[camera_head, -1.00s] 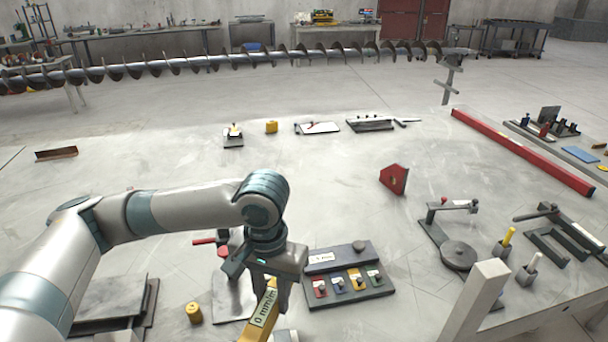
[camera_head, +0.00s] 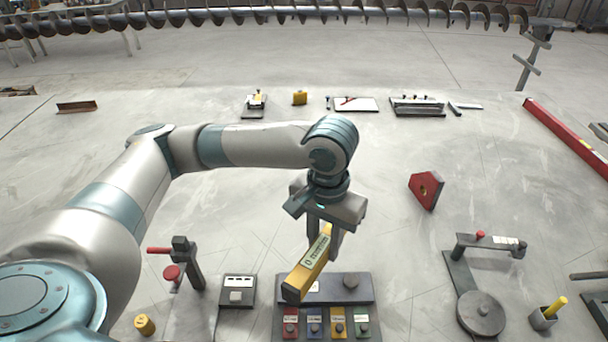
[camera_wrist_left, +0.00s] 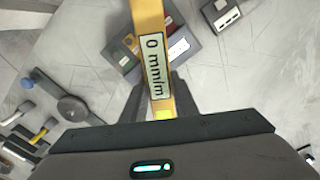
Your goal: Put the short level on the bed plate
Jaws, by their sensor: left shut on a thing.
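The short level is a yellow bar (camera_head: 306,272) with a white "0 mm/m" label and a dark end. My left gripper (camera_head: 325,238) is shut on it and holds it above the table, tilted, its dark end towards the lower left. In the left wrist view the level (camera_wrist_left: 148,18) runs up from between the gripper's fingers (camera_wrist_left: 157,98). A pale flat plate (camera_head: 192,318) lies at the lower left beside a red-handled clamp; I cannot tell whether it is the bed plate. My right gripper is out of view.
Below the level is a dark rack with coloured blocks (camera_head: 341,328). A small dark box (camera_head: 238,291) stands to its left, a yellow weight (camera_head: 145,324) further left. A round-based stand (camera_head: 481,313) and a red bracket (camera_head: 426,190) are at right.

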